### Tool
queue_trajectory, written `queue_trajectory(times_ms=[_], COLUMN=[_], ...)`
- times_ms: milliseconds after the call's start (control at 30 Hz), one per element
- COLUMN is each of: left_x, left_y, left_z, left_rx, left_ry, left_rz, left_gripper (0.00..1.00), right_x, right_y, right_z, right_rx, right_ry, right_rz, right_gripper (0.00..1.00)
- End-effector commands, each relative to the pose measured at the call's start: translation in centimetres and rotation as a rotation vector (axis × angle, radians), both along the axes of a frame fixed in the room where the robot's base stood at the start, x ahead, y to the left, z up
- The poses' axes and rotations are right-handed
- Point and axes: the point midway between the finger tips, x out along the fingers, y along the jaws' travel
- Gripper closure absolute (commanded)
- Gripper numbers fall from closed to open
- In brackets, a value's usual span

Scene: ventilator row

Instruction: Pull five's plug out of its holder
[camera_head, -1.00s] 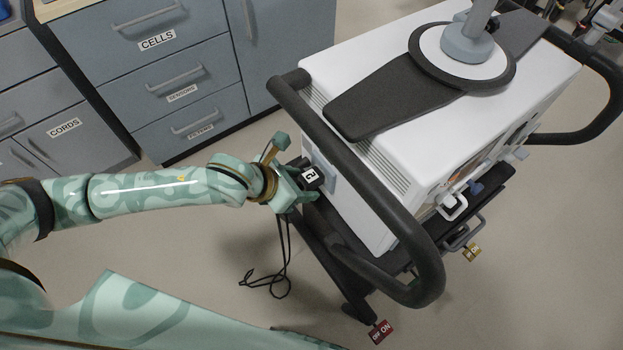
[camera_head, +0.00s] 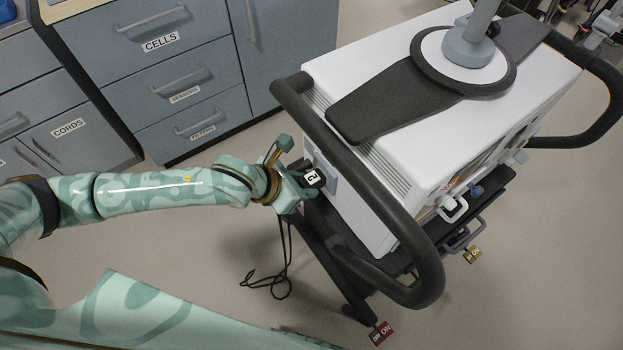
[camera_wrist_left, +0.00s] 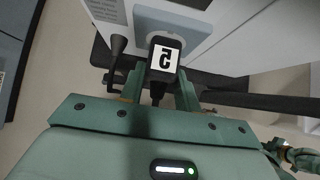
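The black plug (camera_head: 313,178) with a white label reading 5 sits at the pale grey-blue holder plate (camera_head: 325,172) on the near-left end of the white ventilator. In the left wrist view the plug (camera_wrist_left: 165,58) stands in front of the holder plate (camera_wrist_left: 172,24). My left gripper (camera_head: 304,184) has its two green fingers on either side of the plug, and they look closed on it. The fingertips partly cover the plug's lower sides. A thin black cord (camera_head: 284,262) hangs below the gripper and loops near the floor.
The ventilator (camera_head: 450,110) rides a dark cart with a thick black handle rail (camera_head: 375,195) close beside my gripper. Blue-grey drawers (camera_head: 170,85) stand behind. Floor is open left of the cart.

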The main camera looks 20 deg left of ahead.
Motion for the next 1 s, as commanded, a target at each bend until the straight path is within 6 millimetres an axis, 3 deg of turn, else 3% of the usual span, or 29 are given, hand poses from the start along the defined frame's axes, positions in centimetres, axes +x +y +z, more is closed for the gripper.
queue_trajectory(times_ms=[33,100,567,1000], left_x=[0.0,0.0,-0.4,-2.0], left_y=[0.0,0.0,0.3,1.6], left_z=[0.0,0.0,0.0,0.1], left_rx=[0.0,0.0,0.002,0.001], left_ry=[0.0,0.0,0.0,0.0], left_rz=[0.0,0.0,0.0,-0.001], left_gripper=[0.86,1.0,1.0,1.0], right_x=[0.0,0.0,0.1,0.5], right_y=[0.0,0.0,0.0,0.0], right_z=[0.0,0.0,0.2,1.1], right_rx=[0.0,0.0,0.0,0.0], right_ry=[0.0,0.0,-0.003,-0.013], right_rz=[0.0,0.0,0.0,0.0], right_gripper=[1.0,1.0,1.0,1.0])
